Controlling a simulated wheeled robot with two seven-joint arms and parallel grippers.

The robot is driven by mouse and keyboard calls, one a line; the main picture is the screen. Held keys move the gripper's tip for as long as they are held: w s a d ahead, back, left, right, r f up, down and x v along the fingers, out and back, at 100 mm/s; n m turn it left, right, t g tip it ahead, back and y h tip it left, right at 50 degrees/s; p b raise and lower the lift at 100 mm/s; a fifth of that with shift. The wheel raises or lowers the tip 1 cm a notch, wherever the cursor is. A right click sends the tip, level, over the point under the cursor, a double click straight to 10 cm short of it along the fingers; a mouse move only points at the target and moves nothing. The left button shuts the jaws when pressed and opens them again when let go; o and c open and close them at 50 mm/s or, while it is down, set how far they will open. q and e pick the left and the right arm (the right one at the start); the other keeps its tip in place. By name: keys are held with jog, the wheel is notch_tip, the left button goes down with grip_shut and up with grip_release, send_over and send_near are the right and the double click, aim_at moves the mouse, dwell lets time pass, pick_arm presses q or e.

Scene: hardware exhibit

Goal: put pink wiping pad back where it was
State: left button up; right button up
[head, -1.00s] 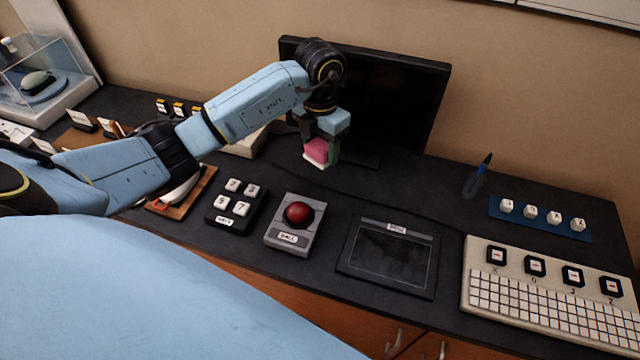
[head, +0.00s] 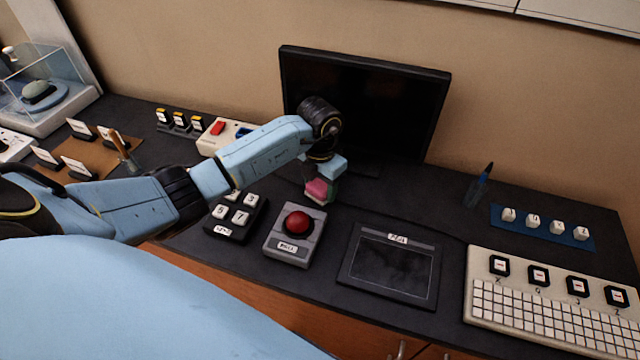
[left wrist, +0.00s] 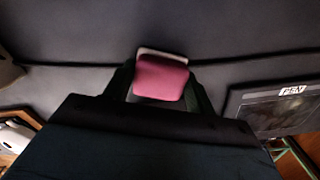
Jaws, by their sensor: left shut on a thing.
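The pink wiping pad (head: 317,189) is between the fingers of my left gripper (head: 323,192), behind the grey trackball unit. My left gripper is shut on it. In the left wrist view the pad (left wrist: 161,77) sits between the dark fingertips, with a pale layer showing along its far edge. The pad is low over the black desk top; I cannot tell whether it touches the surface. My right gripper is not in view.
The trackball unit (head: 295,234) with its red ball stands just in front of the pad. A number keypad (head: 235,214) is to its left, a tablet (head: 391,265) to its right. The monitor (head: 365,105) stands behind. Bare desk lies right of the gripper.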

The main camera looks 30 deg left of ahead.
aim_at(320, 184)
pick_arm(q)
jog(key=shift+f, duration=0.2)
jog(key=o, duration=1)
jog(key=shift+c, duration=0.2)
jog(key=shift+r, duration=0.15)
notch_tip(320, 184, up, 12)
jog(key=p, duration=0.1)
